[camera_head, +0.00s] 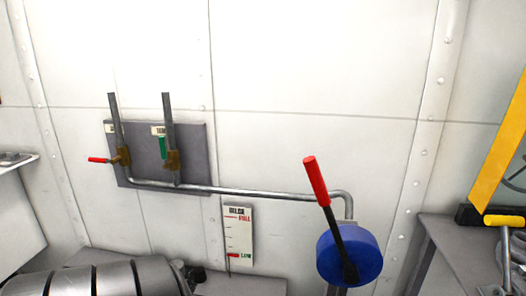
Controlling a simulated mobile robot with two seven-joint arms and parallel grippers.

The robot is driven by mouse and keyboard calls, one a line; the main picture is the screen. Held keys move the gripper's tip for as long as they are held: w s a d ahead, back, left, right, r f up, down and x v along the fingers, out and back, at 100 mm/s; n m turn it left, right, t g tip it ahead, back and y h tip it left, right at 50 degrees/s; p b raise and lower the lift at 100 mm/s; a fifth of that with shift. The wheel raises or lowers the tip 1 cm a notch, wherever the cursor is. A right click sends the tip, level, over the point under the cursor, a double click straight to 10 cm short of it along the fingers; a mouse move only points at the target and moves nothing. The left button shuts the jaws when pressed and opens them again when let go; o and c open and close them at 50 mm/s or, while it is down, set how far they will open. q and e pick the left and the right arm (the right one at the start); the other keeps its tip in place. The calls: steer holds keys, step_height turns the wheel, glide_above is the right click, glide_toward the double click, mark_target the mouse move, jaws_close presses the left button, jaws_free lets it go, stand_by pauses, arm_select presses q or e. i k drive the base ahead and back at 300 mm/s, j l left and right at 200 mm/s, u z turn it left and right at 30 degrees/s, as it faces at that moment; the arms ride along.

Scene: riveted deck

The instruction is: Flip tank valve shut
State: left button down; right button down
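A dark grey panel (145,150) is fixed to the white wall at left, with two upright pipes in front of it. The left pipe has a brass valve (122,157) with a red lever (98,160) pointing left, across the pipe. The right pipe has a brass valve (173,160) with a green lever (161,147) standing upright along the pipe. A small label (158,130) above the green lever is too small to read surely. The left pipe partly covers another label (110,128). Neither of my grippers shows.
A blue pump (362,253) with a red-gripped lever (316,180) stands at lower right. A gauge (238,238) reads BILGE, FULL and LOW. A banded grey cylinder (88,280) lies at lower left. A yellow bar (497,150) rises at right. The wall above the pipes is clear.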

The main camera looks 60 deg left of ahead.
mark_target(163, 151)
steer(key=u, duration=2.6)
